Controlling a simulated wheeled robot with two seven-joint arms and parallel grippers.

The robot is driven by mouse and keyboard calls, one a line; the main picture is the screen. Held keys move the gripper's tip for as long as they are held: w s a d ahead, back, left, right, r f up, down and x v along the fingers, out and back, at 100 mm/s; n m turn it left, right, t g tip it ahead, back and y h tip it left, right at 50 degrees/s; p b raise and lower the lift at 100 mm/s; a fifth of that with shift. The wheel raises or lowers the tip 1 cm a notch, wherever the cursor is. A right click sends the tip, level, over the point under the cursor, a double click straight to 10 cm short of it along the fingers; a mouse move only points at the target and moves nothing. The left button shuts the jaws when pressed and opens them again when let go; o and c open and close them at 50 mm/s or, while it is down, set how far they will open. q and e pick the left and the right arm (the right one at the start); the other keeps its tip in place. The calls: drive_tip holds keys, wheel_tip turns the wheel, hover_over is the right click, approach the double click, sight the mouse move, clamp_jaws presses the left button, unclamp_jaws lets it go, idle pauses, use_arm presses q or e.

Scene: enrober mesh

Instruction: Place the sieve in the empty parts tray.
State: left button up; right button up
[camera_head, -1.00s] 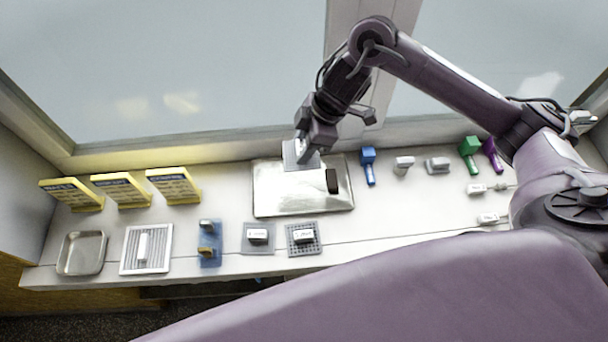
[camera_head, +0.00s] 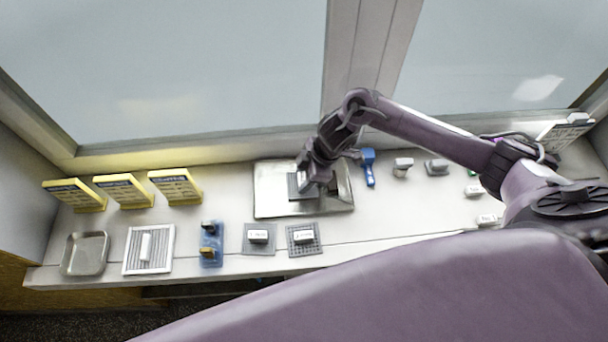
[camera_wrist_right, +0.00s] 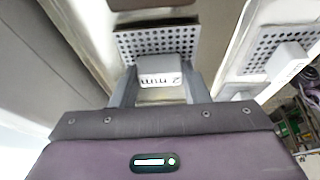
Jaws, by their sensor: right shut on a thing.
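My right gripper (camera_head: 305,183) is shut on a grey perforated sieve (camera_head: 294,187) by its white block handle. In the right wrist view the handle, marked "2 mm", sits between the fingers (camera_wrist_right: 160,85), with the sieve's holed plate (camera_wrist_right: 128,44) beyond it. The sieve is over the large shiny metal tray (camera_head: 268,203); I cannot tell whether it touches it. A small, empty metal tray (camera_head: 85,254) stands at the far left of the counter. My left gripper is not in view.
On the front counter are a slatted plate (camera_head: 134,262), a blue holder (camera_head: 211,258), a grey plate (camera_head: 250,246) and a holed plate (camera_head: 303,249). Yellow signs (camera_head: 176,186) stand behind. A blue scoop (camera_head: 369,167) and small blocks (camera_head: 403,166) are at right.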

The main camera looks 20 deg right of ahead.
drive_tip(key=shift+f, duration=0.1)
drive_tip(key=o, duration=1)
drive_tip(key=shift+d+r, duration=0.1)
drive_tip(key=shift+r, duration=0.2)
drive_tip(key=b+v, duration=0.1)
drive_tip(key=v, duration=1)
drive_tip(key=shift+r+b, duration=0.3)
drive_tip(key=shift+r, duration=0.05)
drive_tip(key=shift+s, duration=0.15)
